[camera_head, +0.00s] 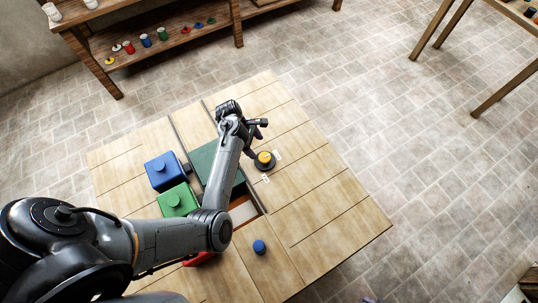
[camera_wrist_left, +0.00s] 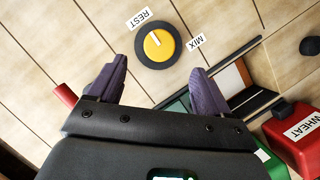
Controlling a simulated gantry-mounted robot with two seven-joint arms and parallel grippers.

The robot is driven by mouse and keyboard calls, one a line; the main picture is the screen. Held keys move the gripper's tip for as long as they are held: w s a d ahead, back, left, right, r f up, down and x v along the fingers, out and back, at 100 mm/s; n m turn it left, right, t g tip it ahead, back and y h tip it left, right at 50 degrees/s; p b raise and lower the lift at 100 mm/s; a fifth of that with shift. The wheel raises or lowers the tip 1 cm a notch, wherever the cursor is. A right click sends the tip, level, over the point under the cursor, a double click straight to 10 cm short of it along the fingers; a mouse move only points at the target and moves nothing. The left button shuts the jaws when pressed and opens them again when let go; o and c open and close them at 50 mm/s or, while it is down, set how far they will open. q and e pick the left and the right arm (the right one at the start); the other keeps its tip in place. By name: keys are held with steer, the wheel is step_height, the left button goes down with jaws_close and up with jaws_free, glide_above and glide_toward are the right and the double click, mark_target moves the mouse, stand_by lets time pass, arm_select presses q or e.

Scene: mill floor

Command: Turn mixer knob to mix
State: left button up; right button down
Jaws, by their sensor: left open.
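The mixer knob (camera_head: 264,159) is a yellow dial on a black round base, set on the wooden table. In the left wrist view the knob (camera_wrist_left: 158,46) carries a short white mark that points toward the REST label (camera_wrist_left: 138,18). The MIX label (camera_wrist_left: 196,44) lies to the right of the knob. My left gripper (camera_head: 260,123) is above the table near the knob. In the left wrist view its two fingers (camera_wrist_left: 156,87) are spread apart with nothing between them, and the knob shows beyond their tips, not touched. My right gripper is not in view.
A blue box (camera_head: 161,172) and a green box (camera_head: 176,201) stand left of my arm, by a dark green panel (camera_head: 210,158). A small blue piece (camera_head: 259,247) is nearer the front. A red WHEAT box (camera_wrist_left: 294,142) shows at the wrist view's right. The table's right side is clear.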

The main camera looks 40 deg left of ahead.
mark_target(265, 157)
arm_select(q)
steer(key=b+x, duration=0.1)
steer(key=x, duration=0.7)
steer(key=shift+w+d+f, duration=0.1)
steer(key=shift+d+f, duration=0.05)
steer(key=shift+c, duration=0.4)
steer(key=c, duration=0.9)
